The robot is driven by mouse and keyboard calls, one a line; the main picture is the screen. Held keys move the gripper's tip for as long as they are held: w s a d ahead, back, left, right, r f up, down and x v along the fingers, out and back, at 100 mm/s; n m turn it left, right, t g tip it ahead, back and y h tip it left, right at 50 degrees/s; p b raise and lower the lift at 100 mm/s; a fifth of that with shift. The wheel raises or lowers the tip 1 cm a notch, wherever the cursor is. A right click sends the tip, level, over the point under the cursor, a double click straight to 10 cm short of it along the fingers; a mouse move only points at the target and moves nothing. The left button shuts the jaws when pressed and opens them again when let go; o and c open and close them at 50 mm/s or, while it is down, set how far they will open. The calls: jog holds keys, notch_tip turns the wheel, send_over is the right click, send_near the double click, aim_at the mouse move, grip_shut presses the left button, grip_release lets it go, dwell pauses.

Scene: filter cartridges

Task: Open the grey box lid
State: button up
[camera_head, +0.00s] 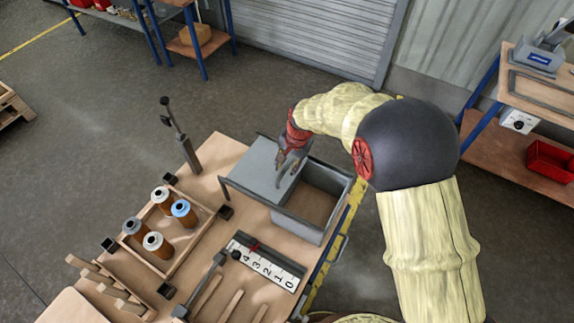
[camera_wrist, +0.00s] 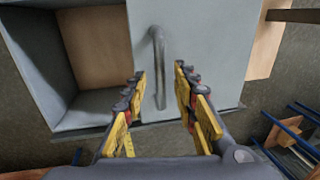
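The grey box (camera_head: 298,228) stands at the right edge of the table. Its flat grey lid (camera_head: 252,172) lies to the left, and the right part of the box is uncovered, showing a brown inside. In the wrist view the lid (camera_wrist: 210,55) covers the middle, with the open box (camera_wrist: 28,50) at left. A grey bar handle (camera_wrist: 157,65) stands on the lid. My gripper (camera_head: 284,170) is over the lid at the handle. In the wrist view my gripper (camera_wrist: 160,80) has its fingers apart, one on each side of the handle, with gaps visible.
A wooden tray (camera_head: 196,240) with several orange-brown cartridges stands left of the box. A numbered white strip (camera_head: 265,266) lies in front of it. A dark post with a jointed arm (camera_head: 188,152) rises at the table's back left.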

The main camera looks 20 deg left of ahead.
notch_tip(320, 180, up, 12)
jog(key=d, duration=0.2)
jog(key=shift+s+d+f, duration=0.15)
jog(key=shift+d, duration=0.05)
dwell(0.3)
dwell(0.4)
jog(key=s+d+r+t+b, duration=0.1)
jog(key=s+d+r+b, duration=0.1)
jog(key=s+d, duration=0.5)
jog(key=s+d+r+n+t+h+b, duration=0.1)
jog(key=s+d+r, duration=0.4)
jog(key=d, duration=1.3)
jog(key=s+d+r+t+h+b, duration=0.1)
jog(key=s+d+r+t+b, duration=0.2)
jog(key=s+d, duration=0.6)
jog(key=d+r, duration=0.1)
jog(key=d, duration=0.3)
jog(key=shift+s+d+r+n, duration=0.15)
jog(key=shift+s+d+n, duration=0.15)
jog(key=shift+s+d, duration=0.05)
